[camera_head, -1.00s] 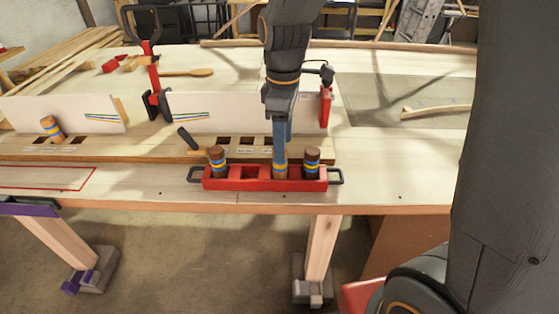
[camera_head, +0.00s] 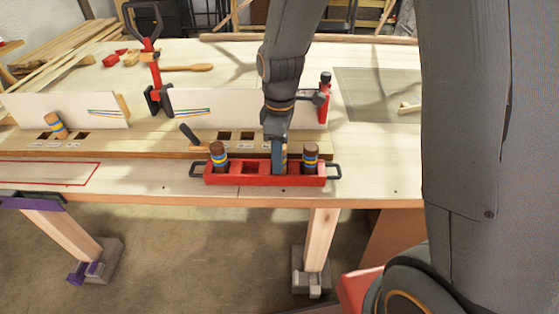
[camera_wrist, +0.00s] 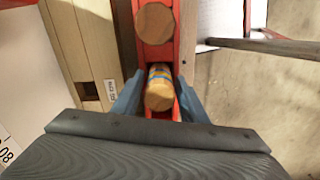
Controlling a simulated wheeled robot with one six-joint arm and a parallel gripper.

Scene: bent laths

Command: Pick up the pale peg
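The pale peg (camera_wrist: 160,88), light wood with a blue and yellow band, stands in a slot of the red rack (camera_head: 264,181) at the bench's front edge. In the head view my gripper (camera_head: 279,160) is down at the rack and mostly hides this peg. In the wrist view my gripper (camera_wrist: 160,92) has one blue finger on each side of the peg, with narrow gaps to it, so it looks open. A darker brown peg (camera_head: 218,158) stands at the rack's left and another (camera_head: 311,158) at its right. The wrist view shows one darker peg top (camera_wrist: 155,23) close by.
A wooden board with square holes (camera_head: 150,145) lies behind the rack, with a tilted banded peg (camera_head: 56,125) at its left. A dark-handled tool (camera_head: 189,134) leans near the rack. A red clamp (camera_head: 152,70) stands upright behind. The bench right of the rack is clear.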

